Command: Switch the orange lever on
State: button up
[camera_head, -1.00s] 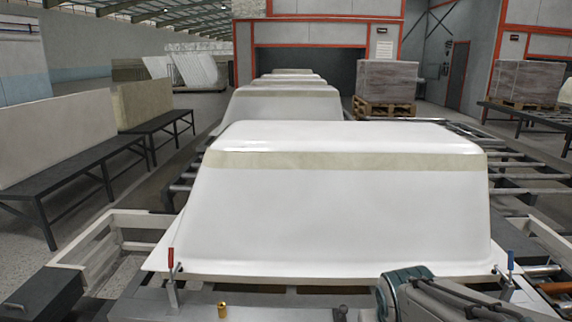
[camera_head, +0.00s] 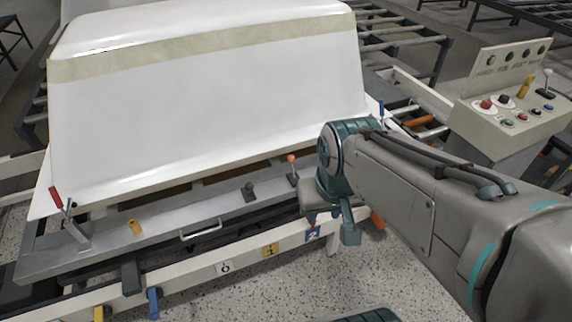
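A small lever with an orange ball knob (camera_head: 291,159) stands upright on the grey metal rail in front of the white tub shell. My gripper (camera_head: 332,225) hangs from the wrist just to the right of this lever and nearer to me. It is apart from the knob. The wrist hides part of the gripper, and I cannot tell how wide its fingers are. I see nothing held in it. I cannot tell from the lever's tilt whether it is on or off.
The white tub shell (camera_head: 210,85) fills the back left. A black-knobbed lever (camera_head: 249,190), a metal handle (camera_head: 200,231) and a red-handled clamp (camera_head: 57,197) share the rail. Plates numbered 0, 1 and 2 line the front beam. A control panel (camera_head: 510,105) stands right, behind my arm.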

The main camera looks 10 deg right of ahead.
aim_at(291, 158)
jog(key=u, duration=0.05)
jog(key=i, duration=1)
jog(key=z, duration=0.25)
